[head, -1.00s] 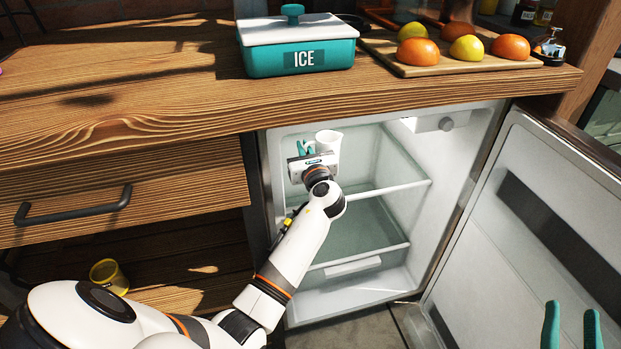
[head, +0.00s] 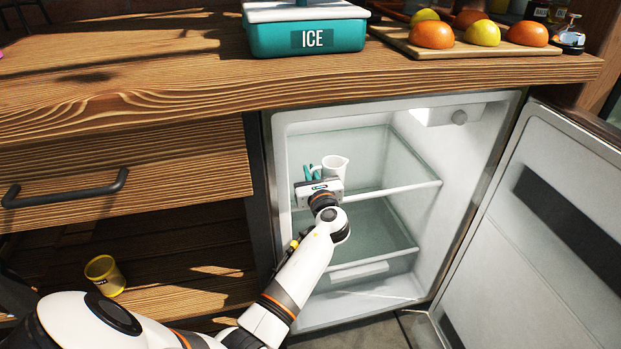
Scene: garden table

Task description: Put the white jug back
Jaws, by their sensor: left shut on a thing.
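The white jug (head: 335,164) is inside the open fridge, at the upper glass shelf (head: 397,191), left of its middle. It looks upright. My left gripper (head: 313,173) reaches into the fridge with its teal fingers beside the jug and is shut on it. The gripper body hides the jug's lower part, so I cannot tell whether its base touches the shelf. My right gripper is not in the view.
The fridge door (head: 540,220) stands open at the right. The shelf is clear right of the jug. Above, the wooden counter (head: 190,80) holds a teal ice box (head: 270,36) and a fruit board (head: 470,50).

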